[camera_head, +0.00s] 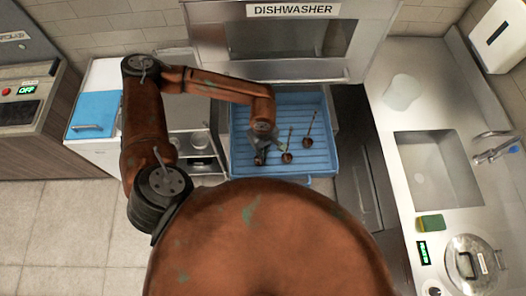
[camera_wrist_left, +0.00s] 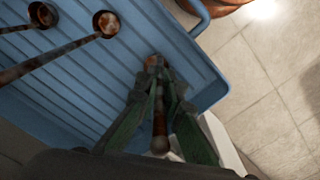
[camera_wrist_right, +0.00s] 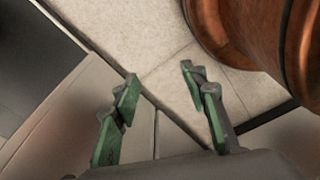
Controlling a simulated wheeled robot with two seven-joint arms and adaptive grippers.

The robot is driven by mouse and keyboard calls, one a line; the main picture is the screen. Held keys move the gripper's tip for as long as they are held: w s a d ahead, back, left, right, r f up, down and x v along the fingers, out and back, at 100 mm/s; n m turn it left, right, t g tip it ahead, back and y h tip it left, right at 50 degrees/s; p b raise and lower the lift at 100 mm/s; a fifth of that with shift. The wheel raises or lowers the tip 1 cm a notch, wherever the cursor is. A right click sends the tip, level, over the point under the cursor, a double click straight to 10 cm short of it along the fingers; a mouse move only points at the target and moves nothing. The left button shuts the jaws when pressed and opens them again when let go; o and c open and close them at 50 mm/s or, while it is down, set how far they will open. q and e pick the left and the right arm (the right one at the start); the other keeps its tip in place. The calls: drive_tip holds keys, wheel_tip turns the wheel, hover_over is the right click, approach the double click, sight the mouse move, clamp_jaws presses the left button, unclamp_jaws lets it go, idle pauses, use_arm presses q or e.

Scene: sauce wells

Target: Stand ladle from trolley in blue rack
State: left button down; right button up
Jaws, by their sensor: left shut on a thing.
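The blue rack (camera_head: 240,122) is pulled out below the dishwasher, and its ribbed floor fills much of the left wrist view (camera_wrist_left: 85,85). My left gripper (camera_head: 261,150) is over the rack's near left part. In the left wrist view the gripper (camera_wrist_left: 158,85) is shut on a brown ladle (camera_wrist_left: 159,125). Its handle runs between the fingers; its lower end is partly hidden, and I cannot tell whether it touches the rack. Two other ladles, a nearer one (camera_head: 288,157) and a farther one (camera_head: 307,142), are in the rack with handles up. My right gripper (camera_wrist_right: 160,85) is open and empty, above the floor.
A metal shelf unit (camera_head: 196,150) stands left of the rack, beside a white cabinet with a blue tray (camera_head: 94,113). The dishwasher (camera_head: 290,45) is behind the rack. The sink counter (camera_head: 405,92) with a sponge (camera_head: 430,223) is at the right. The rack's right side has free room.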

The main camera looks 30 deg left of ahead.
use_arm(q)
drive_tip(key=shift+w+f+b, duration=0.1)
drive_tip(key=shift+f+b, duration=0.1)
drive_tip(key=shift+b, duration=0.25)
drive_tip(key=c, duration=2.2)
unclamp_jaws()
drive_tip(key=shift+o, duration=1.1)
use_arm(e)
drive_tip(key=shift+s+d+f, duration=0.1)
drive_tip(key=shift+s+f, duration=0.45)
drive_tip(key=shift+s, duration=0.1)
use_arm(q)
drive_tip(key=shift+o, duration=0.4)
drive_tip(key=o, duration=0.5)
drive_tip(key=shift+c, duration=0.2)
